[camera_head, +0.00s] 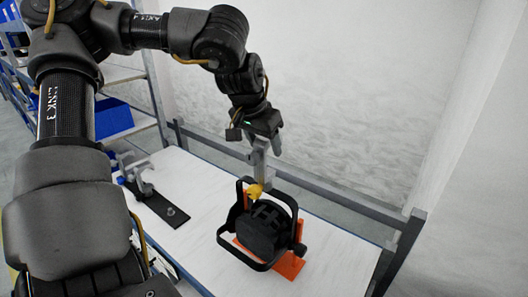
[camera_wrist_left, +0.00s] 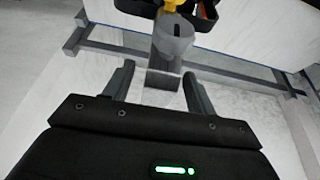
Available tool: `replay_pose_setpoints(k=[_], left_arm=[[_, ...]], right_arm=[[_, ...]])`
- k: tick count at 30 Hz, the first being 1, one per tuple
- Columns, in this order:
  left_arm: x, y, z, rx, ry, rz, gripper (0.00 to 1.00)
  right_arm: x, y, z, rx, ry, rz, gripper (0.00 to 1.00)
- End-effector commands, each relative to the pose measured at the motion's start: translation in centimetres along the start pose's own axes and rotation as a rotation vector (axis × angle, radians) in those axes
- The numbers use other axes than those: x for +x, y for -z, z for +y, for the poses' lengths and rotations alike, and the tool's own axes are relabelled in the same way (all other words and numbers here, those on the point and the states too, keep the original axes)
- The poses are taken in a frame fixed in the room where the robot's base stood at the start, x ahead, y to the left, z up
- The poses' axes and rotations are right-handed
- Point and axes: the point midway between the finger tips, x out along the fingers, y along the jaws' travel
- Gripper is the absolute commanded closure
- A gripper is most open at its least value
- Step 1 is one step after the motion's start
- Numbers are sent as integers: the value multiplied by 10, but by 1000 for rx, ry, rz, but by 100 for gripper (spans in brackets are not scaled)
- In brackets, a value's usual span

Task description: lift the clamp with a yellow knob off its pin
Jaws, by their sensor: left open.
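A grey clamp (camera_head: 259,167) with a yellow knob (camera_head: 254,191) stands at the top of the black par can's yoke. My left gripper (camera_head: 268,144) comes down from above, its fingers at the clamp's upper end. In the left wrist view the clamp (camera_wrist_left: 174,42) and its yellow knob (camera_wrist_left: 172,6) show ahead. The open fingers of my left gripper (camera_wrist_left: 157,77) lie either side of the clamp's near end; I cannot tell whether they touch it. The pin under the yellow-knobbed clamp is hidden. My right gripper is not in view.
The par can (camera_head: 266,229) rests on an orange stand (camera_head: 285,263) on the white table (camera_head: 325,250). A black strip (camera_head: 163,208) with another grey clamp (camera_head: 142,178) lies to the left. Blue-grey rails (camera_head: 330,190) run behind the table. A blue bin (camera_head: 112,118) sits on a shelf at left.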

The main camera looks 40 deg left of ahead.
Motion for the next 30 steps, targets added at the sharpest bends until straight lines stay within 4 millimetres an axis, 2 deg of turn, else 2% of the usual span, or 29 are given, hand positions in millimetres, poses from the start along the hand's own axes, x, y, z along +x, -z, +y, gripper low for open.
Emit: replay_pose_setpoints(k=[1,6,13,25,26,30], left_arm=[[5,0,0,0,0,-6,44],[17,-1,0,0,-1,0,44],[18,-1,0,0,0,1,45],[18,-1,0,0,0,1,97],[18,-1,0,0,0,1,100],[18,0,0,0,0,2,100]], right_arm=[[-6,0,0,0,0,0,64],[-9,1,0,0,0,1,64],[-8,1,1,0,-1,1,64],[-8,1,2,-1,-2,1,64],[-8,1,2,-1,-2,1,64],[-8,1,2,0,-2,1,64]])
